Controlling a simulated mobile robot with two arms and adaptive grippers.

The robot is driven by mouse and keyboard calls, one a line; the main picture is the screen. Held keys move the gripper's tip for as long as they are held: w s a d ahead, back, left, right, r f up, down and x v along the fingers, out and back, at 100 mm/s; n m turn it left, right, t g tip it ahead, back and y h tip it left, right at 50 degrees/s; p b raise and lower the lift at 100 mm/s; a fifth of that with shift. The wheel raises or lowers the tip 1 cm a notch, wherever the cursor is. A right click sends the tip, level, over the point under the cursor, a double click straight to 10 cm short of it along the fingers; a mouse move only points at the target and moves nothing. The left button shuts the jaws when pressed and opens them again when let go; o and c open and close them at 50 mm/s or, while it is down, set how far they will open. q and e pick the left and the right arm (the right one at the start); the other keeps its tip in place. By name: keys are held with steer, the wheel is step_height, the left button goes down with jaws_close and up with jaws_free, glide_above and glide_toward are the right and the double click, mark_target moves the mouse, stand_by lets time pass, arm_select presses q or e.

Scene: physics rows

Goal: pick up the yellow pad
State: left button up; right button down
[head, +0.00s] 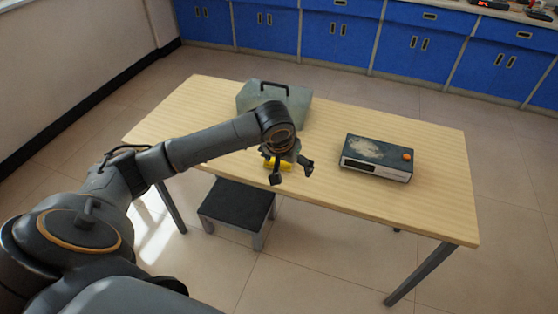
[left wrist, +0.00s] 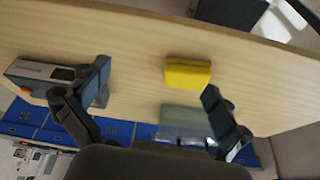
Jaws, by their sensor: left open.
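The yellow pad (left wrist: 187,73) is a small block lying on the wooden table (head: 400,203). In the left wrist view it lies beyond my open fingers, right of the middle between them. In the head view only a part of the yellow pad (head: 284,167) shows, as my left gripper (head: 291,172) hangs over it and hides the rest. My left gripper also shows in the left wrist view (left wrist: 155,98), with its fingers spread and nothing between them. My right gripper is not in view.
A grey-green case with a dark handle (head: 245,97) stands behind my left gripper. A dark box with an orange knob (head: 377,157) lies to the right on the table. A black-topped stool (head: 237,204) stands at the table's front edge. Blue cabinets (head: 335,38) line the back.

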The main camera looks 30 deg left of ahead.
mark_target(284, 166)
arm_select(q)
steer(key=w+a+r+n, duration=0.3)
steer(key=a+r, duration=0.2)
steer(key=a, duration=0.2)
steer(key=shift+y, duration=0.4)
steer(key=x, duration=1.3)
steer(key=shift+w+d+f, duration=0.15)
steer(key=shift+d+f, duration=0.05)
steer(key=shift+f, duration=0.25)
steer(key=c, duration=1)
